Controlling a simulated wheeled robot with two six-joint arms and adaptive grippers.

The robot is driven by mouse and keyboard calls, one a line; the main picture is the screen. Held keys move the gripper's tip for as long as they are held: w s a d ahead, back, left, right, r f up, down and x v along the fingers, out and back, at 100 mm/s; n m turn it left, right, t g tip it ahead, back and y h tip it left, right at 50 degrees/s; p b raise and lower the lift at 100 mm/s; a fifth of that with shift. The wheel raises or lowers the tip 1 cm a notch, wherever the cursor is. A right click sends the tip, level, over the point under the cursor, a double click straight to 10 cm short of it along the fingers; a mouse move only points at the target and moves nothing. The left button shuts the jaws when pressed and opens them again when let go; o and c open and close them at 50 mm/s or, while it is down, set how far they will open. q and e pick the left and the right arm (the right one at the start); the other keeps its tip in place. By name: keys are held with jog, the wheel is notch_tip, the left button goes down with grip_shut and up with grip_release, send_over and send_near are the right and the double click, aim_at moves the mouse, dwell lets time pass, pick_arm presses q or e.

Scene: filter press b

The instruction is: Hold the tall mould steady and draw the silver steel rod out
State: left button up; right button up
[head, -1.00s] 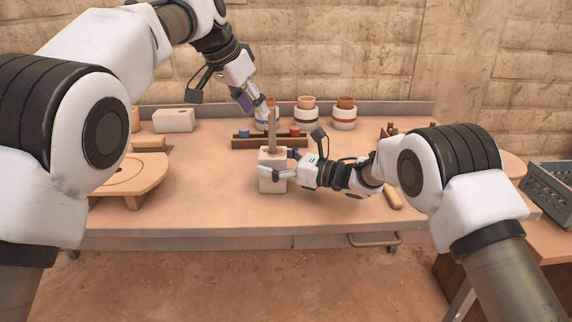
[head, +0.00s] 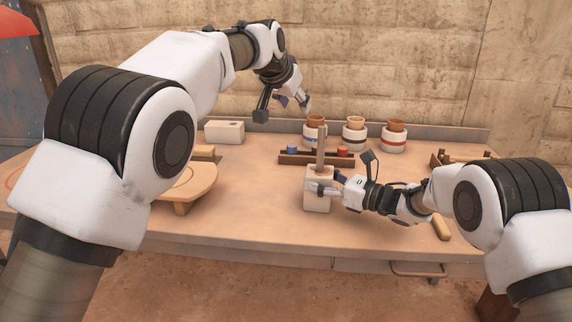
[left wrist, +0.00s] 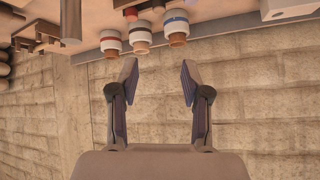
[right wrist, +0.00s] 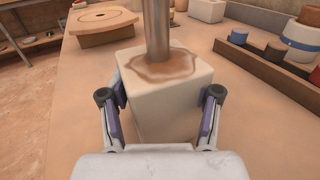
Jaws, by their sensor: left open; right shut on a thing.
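The tall mould (head: 317,203), a pale block, stands upright on the bench. In the right wrist view the mould (right wrist: 165,100) has a brown stained patch on top. The silver steel rod (head: 321,148) rises upright from the top of the mould; its lower part (right wrist: 156,30) shows in the right wrist view, and its end inside is hidden. My right gripper (head: 324,183) is shut on the mould, a finger on either side. My left gripper (head: 294,103) is open and empty, above and left of the rod, apart from it. In the left wrist view its jaws (left wrist: 157,85) have nothing between them.
Several banded jars (head: 354,138) stand at the back of the bench, behind a dark rack (head: 297,158) with coloured knobs. The bench (head: 250,215) is clear around the mould's left side.

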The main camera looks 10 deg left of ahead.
pick_arm(q)
jog(key=w+a+n+t+y, duration=0.2)
jog(key=w+a+t, duration=0.4)
jog(key=m+g+h, duration=0.4)
jog(key=m+h, duration=0.3)
jog(key=h, duration=0.6)
send_near(318, 155)
jog(key=shift+t, duration=0.3)
jog(key=x, duration=1)
jog(key=shift+d+f, duration=0.1)
jog(key=shift+f, duration=0.15)
jog(key=shift+w+d, duration=0.25)
jog(key=shift+d, duration=0.05)
grip_shut()
